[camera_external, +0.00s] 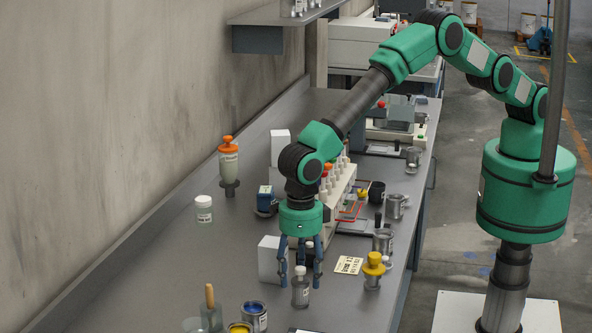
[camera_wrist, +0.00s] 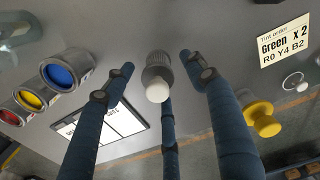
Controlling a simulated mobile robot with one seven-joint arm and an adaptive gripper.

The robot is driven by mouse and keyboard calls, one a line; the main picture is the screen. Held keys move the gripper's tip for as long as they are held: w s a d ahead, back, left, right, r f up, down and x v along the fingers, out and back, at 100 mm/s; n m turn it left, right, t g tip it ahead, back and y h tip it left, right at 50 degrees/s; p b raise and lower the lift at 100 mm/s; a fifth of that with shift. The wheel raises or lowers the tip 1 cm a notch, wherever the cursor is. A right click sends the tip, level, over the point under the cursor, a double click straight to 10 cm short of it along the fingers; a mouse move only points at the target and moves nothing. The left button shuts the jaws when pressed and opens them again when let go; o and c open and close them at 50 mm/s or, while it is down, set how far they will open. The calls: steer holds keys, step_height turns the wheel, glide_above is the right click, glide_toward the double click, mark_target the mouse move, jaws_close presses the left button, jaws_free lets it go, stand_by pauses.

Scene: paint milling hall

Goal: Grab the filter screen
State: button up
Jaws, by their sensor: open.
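My gripper (camera_external: 300,273) has its blue fingers spread open and pointing down over the bench. A small bottle with a white cap and grey ribbed collar (camera_external: 300,287) stands upright beneath it. In the wrist view the bottle (camera_wrist: 157,78) shows between the fingers (camera_wrist: 155,85); nothing is gripped. I cannot identify a filter screen with certainty in either view.
Open paint cans, blue (camera_wrist: 66,70) and yellow (camera_wrist: 34,98), stand left in the wrist view. The bench (camera_external: 170,262) is clear at left.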

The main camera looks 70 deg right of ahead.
mark_target(301, 291)
steer(key=shift+s+a+f, duration=0.1)
steer(key=shift+f, duration=1.2)
steer(key=shift+a+f, duration=0.1)
steer(key=shift+f, duration=1.15)
steer(key=c, duration=1.4)
steer(key=shift+r, duration=0.15)
steer(key=shift+r, duration=4.85)
